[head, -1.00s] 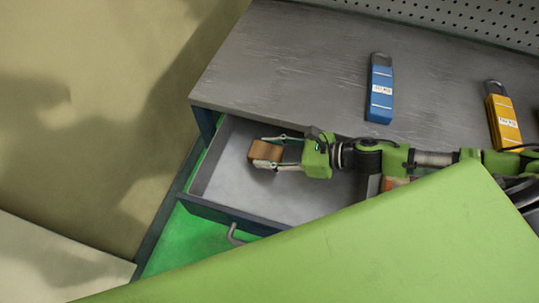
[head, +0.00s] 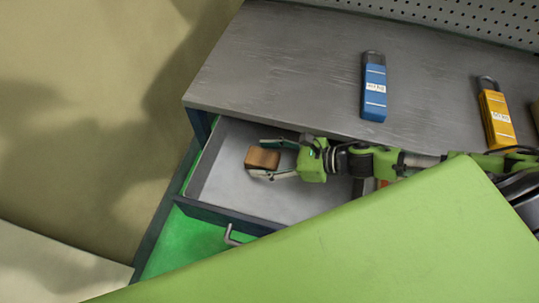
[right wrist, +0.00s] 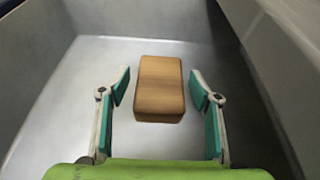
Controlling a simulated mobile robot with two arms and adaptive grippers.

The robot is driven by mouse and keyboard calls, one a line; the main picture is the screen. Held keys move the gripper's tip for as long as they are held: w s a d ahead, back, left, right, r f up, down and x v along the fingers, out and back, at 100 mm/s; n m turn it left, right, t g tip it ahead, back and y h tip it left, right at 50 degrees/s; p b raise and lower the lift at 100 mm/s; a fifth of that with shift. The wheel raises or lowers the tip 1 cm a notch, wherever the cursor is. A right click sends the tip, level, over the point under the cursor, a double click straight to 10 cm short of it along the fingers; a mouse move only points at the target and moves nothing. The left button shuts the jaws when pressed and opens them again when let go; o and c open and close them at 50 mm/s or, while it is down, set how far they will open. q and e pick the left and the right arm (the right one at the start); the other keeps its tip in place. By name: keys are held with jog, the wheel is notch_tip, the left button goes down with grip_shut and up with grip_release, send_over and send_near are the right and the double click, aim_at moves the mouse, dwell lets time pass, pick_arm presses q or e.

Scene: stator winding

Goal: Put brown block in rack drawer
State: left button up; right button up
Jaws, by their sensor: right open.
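The brown block (head: 262,158) is in the open rack drawer (head: 225,185), near the drawer's left end in the head view. In the right wrist view the block (right wrist: 160,88) lies on the grey drawer floor between the fingers. My right gripper (head: 272,160) reaches into the drawer from the right. In the right wrist view its fingers (right wrist: 160,92) are open, with a gap on each side of the block. The left gripper is not in view.
A grey worktop (head: 270,60) lies above the drawer. A blue padlock-shaped object (head: 374,90) and a yellow one (head: 496,118) lie on it. A perforated panel (head: 450,20) stands behind. The drawer has a handle (head: 231,236) at the front. Its walls are close around my gripper.

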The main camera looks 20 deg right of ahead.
aim_at(270, 159)
jog(key=shift+s+d+r, duration=0.1)
jog(key=shift+s+d, duration=0.05)
jog(key=shift+d, duration=0.05)
jog(key=b+v, duration=0.1)
jog(key=v, duration=0.4)
jog(key=shift+s, duration=0.15)
jog(key=shift+v, duration=0.95)
jog(key=shift+r, duration=0.1)
